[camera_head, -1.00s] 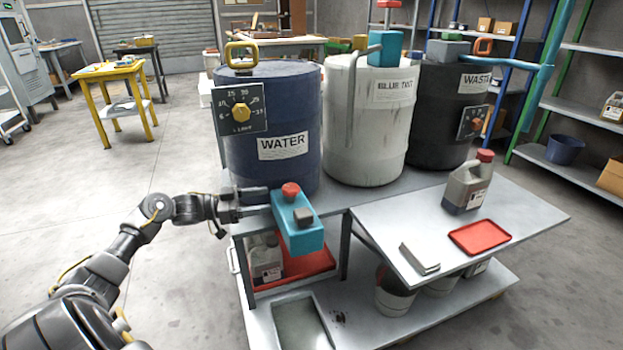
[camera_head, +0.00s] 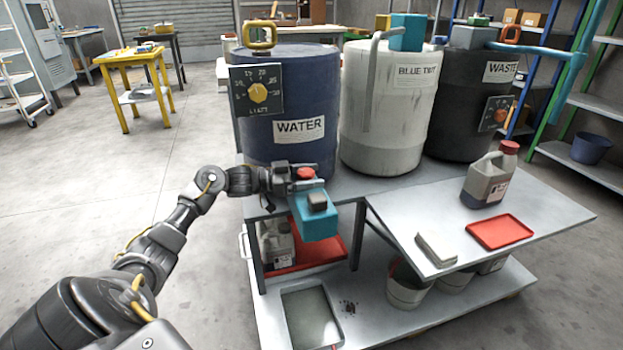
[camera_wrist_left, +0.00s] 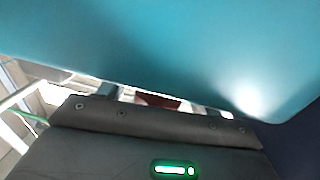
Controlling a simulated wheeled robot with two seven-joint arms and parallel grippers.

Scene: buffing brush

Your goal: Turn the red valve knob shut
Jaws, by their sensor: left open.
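The red valve knob (camera_head: 306,173) sits on top of the teal valve block (camera_head: 319,226) at the foot of the blue WATER drum (camera_head: 297,100). My left gripper (camera_head: 304,177) reaches in from the left, open, with its fingers at the knob, one on the far side and one on the near side. I cannot tell whether they touch it. In the left wrist view the teal block (camera_wrist_left: 170,45) fills the top, and a dark red patch, likely the knob (camera_wrist_left: 157,99), shows beyond the gripper body. My right gripper is not in view.
A white BLUE TINT drum (camera_head: 388,110) and a black WASTE drum (camera_head: 462,100) stand to the right. The side table (camera_head: 450,215) holds a jug (camera_head: 488,180), a red tray (camera_head: 500,231) and a pale block (camera_head: 436,249). A grey basin (camera_head: 312,315) lies below.

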